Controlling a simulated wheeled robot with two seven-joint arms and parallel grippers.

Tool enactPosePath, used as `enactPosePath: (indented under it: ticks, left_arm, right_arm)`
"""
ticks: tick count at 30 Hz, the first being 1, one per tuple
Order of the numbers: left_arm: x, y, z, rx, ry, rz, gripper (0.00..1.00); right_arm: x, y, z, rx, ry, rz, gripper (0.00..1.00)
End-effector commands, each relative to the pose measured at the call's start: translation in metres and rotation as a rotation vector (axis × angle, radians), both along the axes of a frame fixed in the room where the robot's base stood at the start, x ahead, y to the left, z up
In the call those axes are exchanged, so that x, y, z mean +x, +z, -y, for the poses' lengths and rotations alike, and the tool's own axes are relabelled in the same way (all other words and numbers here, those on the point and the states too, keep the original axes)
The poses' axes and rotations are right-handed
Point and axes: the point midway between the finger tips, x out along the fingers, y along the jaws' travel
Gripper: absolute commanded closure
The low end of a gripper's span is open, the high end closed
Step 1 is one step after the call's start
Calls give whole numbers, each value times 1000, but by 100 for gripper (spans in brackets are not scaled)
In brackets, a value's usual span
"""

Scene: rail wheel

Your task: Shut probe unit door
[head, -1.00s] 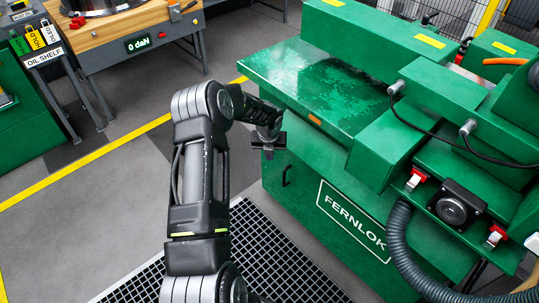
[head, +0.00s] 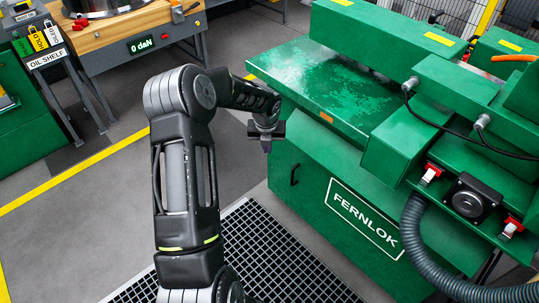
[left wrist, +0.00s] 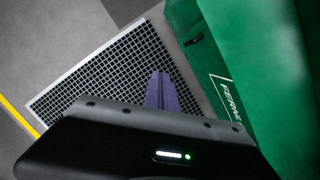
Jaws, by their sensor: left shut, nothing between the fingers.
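The green FERNLOK machine (head: 345,195) stands at the right. My left gripper (head: 266,146) points down beside the machine's left front edge, shut and empty, apart from the machine. Its closed fingers also show over the floor grating in the left wrist view (left wrist: 161,90). My right gripper is not in view.
A small black handle (head: 294,175) sits on the machine's front panel. A ribbed grey hose (head: 416,245) curves at the lower right. The floor grating (head: 262,250) lies in front. A wooden-topped bench (head: 130,38) stands at the upper left, with open grey floor between.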

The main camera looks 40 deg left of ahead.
Motion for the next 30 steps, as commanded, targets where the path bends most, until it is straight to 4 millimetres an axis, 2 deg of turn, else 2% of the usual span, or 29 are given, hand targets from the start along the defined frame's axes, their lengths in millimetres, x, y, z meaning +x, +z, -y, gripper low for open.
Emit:
enactPosePath:
  ticks: [3,7,25,30]
  left_arm:
    - [-3,15,0,-1,0,1,100]
    - [-5,22,0,-1,-1,0,100]
    - [-5,23,0,-2,3,0,100]
    - [-2,23,0,-24,105,29,100]
  right_arm:
    - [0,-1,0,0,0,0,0]
    - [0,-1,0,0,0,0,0]
    - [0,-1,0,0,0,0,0]
    - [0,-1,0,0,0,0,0]
